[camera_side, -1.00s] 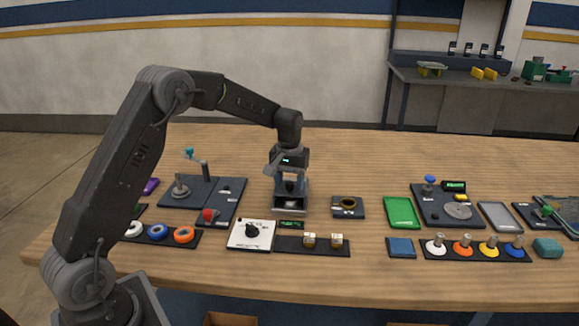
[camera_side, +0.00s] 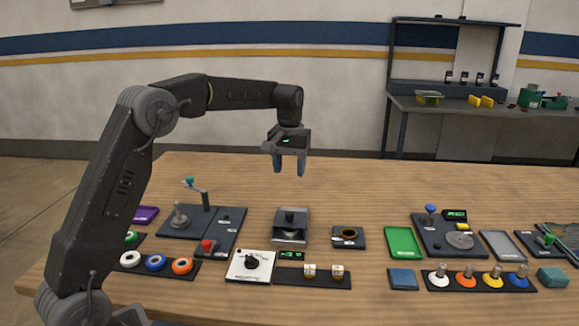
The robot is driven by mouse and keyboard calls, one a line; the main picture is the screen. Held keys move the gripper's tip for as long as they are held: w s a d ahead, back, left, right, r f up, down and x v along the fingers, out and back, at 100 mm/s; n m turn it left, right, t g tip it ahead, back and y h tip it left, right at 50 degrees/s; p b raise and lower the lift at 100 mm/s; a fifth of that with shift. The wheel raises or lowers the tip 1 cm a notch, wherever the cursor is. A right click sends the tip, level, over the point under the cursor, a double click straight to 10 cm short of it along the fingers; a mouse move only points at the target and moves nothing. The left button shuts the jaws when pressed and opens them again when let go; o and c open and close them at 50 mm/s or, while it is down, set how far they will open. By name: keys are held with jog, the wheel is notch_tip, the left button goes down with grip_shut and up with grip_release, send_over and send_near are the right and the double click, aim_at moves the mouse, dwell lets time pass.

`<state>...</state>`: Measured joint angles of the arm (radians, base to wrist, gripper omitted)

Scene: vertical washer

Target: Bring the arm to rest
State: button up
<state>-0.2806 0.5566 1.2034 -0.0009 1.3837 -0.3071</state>
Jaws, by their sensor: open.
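My gripper (camera_side: 288,166) hangs above the middle of the table, pointing down. Its two fingers are apart with nothing between them. Below it on the wooden table (camera_side: 350,180) stands a small dark metal fixture (camera_side: 291,228), with clear air between it and the fingertips. My arm reaches in from the left, its forearm roughly level and well above the table.
Left of the fixture is a dark panel with levers (camera_side: 190,220) and a red knob (camera_side: 208,246). In front are a white dial box (camera_side: 250,266) and several coloured rings (camera_side: 155,263). A green tray (camera_side: 403,242) and a row of coloured pegs (camera_side: 478,279) are on the right.

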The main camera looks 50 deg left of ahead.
jog(key=s+d+r+m+t, duration=0.1)
jog(key=s+d+r+m, duration=0.1)
jog(key=s+d+r, duration=0.4)
jog(key=s+d+r+m+t, duration=0.1)
jog(key=s+d+t, duration=0.15)
jog(key=s, duration=0.65)
jog(key=s+d+f+m+t, duration=0.1)
jog(key=s+d+f+m, duration=0.1)
jog(key=s, duration=0.5)
jog(key=s+d+f+m+t, duration=0.1)
jog(key=s+d+f, duration=0.2)
jog(key=s, duration=0.5)
jog(key=shift+s+d+m, duration=0.15)
jog(key=shift+d+m, duration=0.25)
jog(key=shift+d, duration=0.05)
jog(key=shift+c, duration=0.5)
